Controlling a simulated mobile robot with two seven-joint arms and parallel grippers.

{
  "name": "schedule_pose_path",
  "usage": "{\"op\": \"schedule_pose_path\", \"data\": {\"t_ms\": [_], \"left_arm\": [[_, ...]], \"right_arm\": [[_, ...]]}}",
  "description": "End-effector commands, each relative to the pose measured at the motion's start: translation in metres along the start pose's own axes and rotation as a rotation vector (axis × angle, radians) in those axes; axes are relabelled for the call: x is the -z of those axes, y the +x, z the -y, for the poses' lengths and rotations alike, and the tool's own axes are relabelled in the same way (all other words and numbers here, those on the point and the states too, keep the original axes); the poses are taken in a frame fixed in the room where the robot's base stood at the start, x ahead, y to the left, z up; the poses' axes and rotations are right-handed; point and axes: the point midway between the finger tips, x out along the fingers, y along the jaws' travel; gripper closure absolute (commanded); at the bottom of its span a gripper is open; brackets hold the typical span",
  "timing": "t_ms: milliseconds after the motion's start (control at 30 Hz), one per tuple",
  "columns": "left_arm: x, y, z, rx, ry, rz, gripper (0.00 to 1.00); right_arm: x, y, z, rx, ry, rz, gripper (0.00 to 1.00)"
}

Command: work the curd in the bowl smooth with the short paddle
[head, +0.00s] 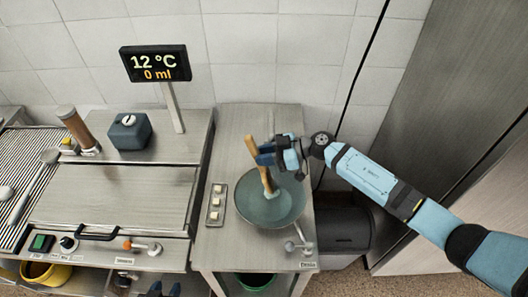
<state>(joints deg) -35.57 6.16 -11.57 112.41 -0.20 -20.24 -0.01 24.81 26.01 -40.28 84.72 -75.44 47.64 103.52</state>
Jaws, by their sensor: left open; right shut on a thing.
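A round blue-grey bowl (291,211) sits on the narrow steel counter at the middle. The short paddle (253,148) has a wooden handle and stands tilted in the bowl, its pale lower end inside. My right gripper (265,156) is shut on the handle, above the bowl. Curd cannot be told apart from the bowl's interior at this size. My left gripper (160,289) shows only as dark blue fingertips at the bottom edge, open and away from the bowl.
A small tray (216,204) with pale cubes lies left of the bowl. A metal tap-like fitting (300,247) is at the counter's front right. A display (155,64) reads 12 °C and 0 ml. A long ladle (34,187) lies on the ridged surface at far left.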

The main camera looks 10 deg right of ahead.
Motion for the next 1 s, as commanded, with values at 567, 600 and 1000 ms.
{"op": "schedule_pose_path", "data": {"t_ms": [567, 600, 1000], "left_arm": [[-0.001, -0.001, 0.0, 0.0, 0.0, 0.002, 0.57], [-0.001, -0.001, 0.0, 0.0, -0.001, 0.002, 0.57], [-0.001, -0.001, 0.0, 0.0, -0.001, 0.003, 0.57]], "right_arm": [[0.0, -0.001, -0.004, 0.001, 0.003, 0.002, 1.0], [0.0, -0.001, -0.006, 0.001, 0.003, 0.002, 1.0], [0.001, -0.001, -0.009, 0.001, 0.002, 0.002, 1.0]]}}
